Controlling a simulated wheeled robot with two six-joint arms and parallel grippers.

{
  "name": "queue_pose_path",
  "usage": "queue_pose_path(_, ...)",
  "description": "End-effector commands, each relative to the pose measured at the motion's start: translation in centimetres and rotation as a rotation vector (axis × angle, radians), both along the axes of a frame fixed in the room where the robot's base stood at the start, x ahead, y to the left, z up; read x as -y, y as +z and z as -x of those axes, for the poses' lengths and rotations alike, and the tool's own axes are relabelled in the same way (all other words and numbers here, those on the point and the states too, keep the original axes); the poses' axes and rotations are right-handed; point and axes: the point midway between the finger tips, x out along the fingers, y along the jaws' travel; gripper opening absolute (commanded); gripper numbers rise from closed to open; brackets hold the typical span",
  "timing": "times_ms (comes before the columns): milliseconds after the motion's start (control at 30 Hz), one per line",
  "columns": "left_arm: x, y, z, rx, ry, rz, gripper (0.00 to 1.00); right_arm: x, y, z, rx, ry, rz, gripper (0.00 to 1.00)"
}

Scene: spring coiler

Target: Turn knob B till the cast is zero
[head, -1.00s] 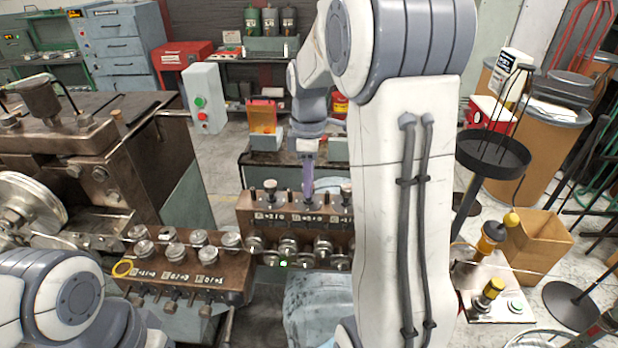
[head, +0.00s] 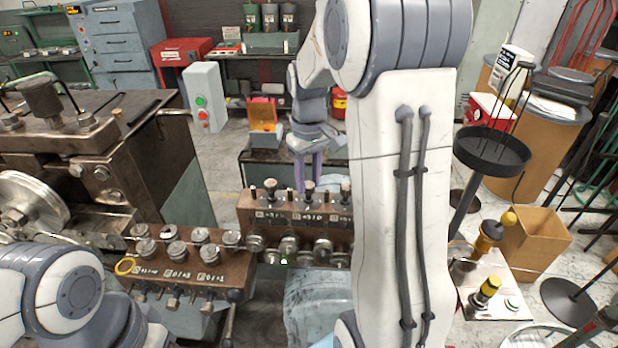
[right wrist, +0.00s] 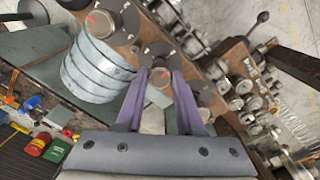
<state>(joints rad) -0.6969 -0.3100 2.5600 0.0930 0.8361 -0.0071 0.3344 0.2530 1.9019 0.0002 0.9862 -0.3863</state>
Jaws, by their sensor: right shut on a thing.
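Knob B (head: 308,187) is the middle of three upright knobs on the brown block in the head view. My right gripper (head: 307,184) reaches down from behind with its purple fingers shut around the knob's top. In the right wrist view my right gripper (right wrist: 161,72) has a finger on each side of the round knob B (right wrist: 159,78), which carries a reddish mark. The writing beside the knob is too small to read surely. My left arm shows at the lower left, but its gripper is out of view.
Knob A (head: 270,186) and knob C (head: 345,188) stand close on either side. A second brown block (head: 200,268) with several round rollers is at the left. A thin wire crosses in front.

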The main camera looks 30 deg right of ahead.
Motion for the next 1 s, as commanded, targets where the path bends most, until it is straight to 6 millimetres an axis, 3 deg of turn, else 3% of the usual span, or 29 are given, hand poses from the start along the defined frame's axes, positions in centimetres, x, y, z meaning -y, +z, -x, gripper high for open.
queue_pose_path(300, 0.0, 0.14, 0.0, 0.0, 0.0, 0.0, 0.0, 0.03, 0.04, 0.11, -0.003, -0.097, 0.001, 0.0)
queue_pose_path(767, 0.0, 0.15, 0.0, 0.0, 0.0, 0.0, 0.0, 0.03, 0.03, 0.11, -0.004, -0.11, 0.001, 0.0)
queue_pose_path(800, 0.0, 0.15, 0.0, 0.0, 0.0, 0.0, 0.0, 0.03, 0.03, 0.11, -0.004, -0.11, 0.001, 0.41)
queue_pose_path(867, 0.0, 0.14, 0.0, 0.0, 0.0, 0.0, 0.0, 0.03, 0.03, 0.1, -0.004, -0.11, 0.0, 0.63)
queue_pose_path(1000, 0.0, 0.14, 0.0, 0.0, 0.0, 0.0, 0.0, -0.01, 0.02, 0.06, -0.002, -0.11, 0.0, 0.67)
